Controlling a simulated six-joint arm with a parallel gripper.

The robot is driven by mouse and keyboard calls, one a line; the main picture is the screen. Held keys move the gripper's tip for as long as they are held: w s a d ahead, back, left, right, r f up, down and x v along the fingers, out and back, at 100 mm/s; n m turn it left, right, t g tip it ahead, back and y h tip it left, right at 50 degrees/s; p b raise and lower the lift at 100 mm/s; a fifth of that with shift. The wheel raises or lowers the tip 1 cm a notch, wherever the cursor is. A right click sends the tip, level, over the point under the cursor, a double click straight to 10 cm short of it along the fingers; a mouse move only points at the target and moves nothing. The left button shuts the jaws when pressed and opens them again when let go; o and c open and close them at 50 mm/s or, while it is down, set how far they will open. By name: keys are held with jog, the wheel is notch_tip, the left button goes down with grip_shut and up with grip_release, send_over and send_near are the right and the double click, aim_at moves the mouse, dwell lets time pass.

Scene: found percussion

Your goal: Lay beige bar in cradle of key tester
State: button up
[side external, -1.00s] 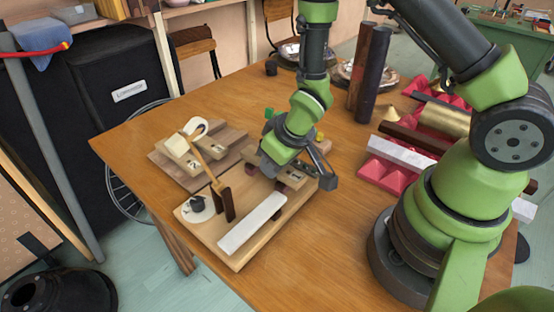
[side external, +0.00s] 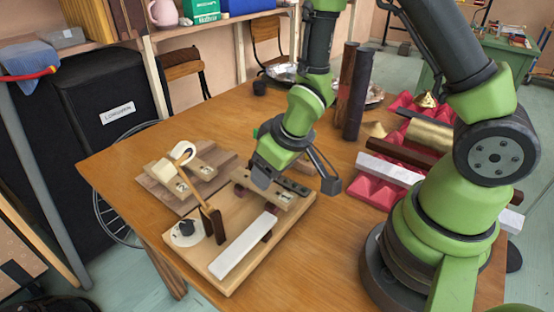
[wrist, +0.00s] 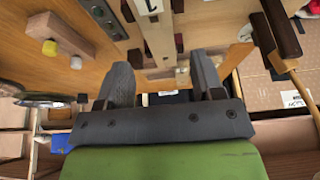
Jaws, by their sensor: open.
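The tester also carries a mallet (side external: 207,200), a dark upright and a round white dial (side external: 188,233).
A second wooden stand (side external: 157,187) with a white coil is behind left. Dark upright tubes (side external: 354,95) stand at the back. Red foam (side external: 372,187) holding a white bar (side external: 390,168), a dark bar and a brass cylinder lies to the right. Bare table lies between foam and tester.

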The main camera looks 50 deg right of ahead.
jog(key=s+r+m+t, duration=0.1)
jog(key=s+r+m, duration=0.15)
jog(key=r, duration=1.15)
jog(key=s+r+m+t+y, duration=0.1)
jog(key=s+r+y, duration=0.1)
jog(key=s+r, duration=0.6)
jog(key=s, duration=0.3)
jog(key=shift+a+r+t, duration=0.15)
jog(key=shift+a+t, duration=0.05)
jog(key=shift+t, duration=0.1)
